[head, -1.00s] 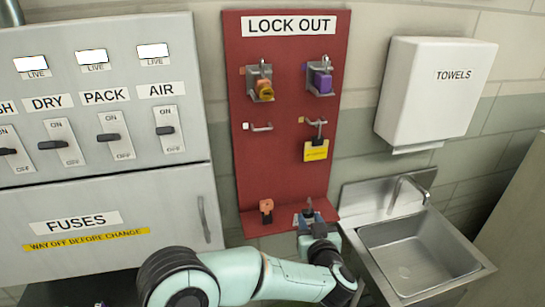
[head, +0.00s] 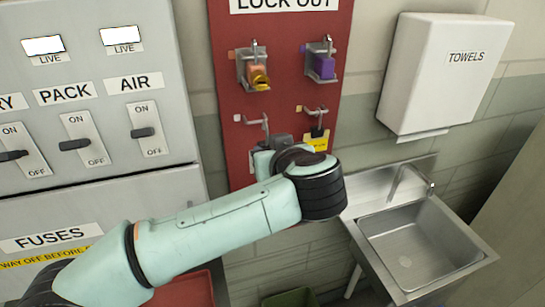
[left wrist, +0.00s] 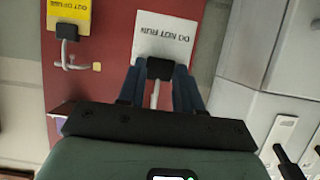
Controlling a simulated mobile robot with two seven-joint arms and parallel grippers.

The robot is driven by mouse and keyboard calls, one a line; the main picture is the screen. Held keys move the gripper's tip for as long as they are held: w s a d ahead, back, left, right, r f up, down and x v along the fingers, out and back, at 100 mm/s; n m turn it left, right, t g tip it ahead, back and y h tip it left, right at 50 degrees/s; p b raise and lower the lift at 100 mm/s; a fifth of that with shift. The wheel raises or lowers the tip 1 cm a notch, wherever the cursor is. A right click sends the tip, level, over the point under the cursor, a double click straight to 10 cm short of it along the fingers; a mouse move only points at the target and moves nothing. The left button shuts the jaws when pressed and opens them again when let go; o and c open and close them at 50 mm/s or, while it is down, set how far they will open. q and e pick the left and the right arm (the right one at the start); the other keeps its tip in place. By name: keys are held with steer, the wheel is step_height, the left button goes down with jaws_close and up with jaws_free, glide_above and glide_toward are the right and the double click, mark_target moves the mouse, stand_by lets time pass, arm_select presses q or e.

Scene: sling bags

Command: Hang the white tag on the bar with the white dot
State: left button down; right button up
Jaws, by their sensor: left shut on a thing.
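The white tag (left wrist: 165,38), printed DO NOT RUN, appears upside down in the left wrist view. My left gripper (left wrist: 158,85) is shut on its black top, with the pale shackle between the fingers. In the head view this gripper (head: 272,148) is just below the bar with the white dot (head: 254,122), on the red board. The white dot (head: 237,118) is left of that bar. A thin upright shackle shows by the bar's free end; I cannot tell whether it is around the bar. My right gripper is out of view.
A yellow tag (head: 324,144) hangs on the neighbouring bar (head: 315,110), close on the right. Orange (head: 257,77) and purple (head: 323,66) locks sit above. A sink (head: 420,245) and towel box (head: 443,75) are at right, a switch cabinet (head: 180,95) at left.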

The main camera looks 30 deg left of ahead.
arm_select(q)
steer(key=shift+r+b+x, duration=0.15)
steer(key=shift+b+x, duration=0.25)
steer(key=shift+x, duration=1.4)
steer(key=shift+r+b+x, duration=0.15)
steer(key=shift+b+x, duration=0.2)
steer(key=shift+x, duration=1.45)
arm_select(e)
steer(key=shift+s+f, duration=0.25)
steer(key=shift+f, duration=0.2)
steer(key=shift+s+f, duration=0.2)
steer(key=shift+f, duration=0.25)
arm_select(q)
steer(key=shift+a, duration=0.15)
steer(key=c, duration=0.7)
jaws_free()
steer(key=p+v, duration=0.1)
steer(key=v, duration=1.2)
steer(key=shift+d+r, duration=0.1)
steer(key=shift+d, duration=0.1)
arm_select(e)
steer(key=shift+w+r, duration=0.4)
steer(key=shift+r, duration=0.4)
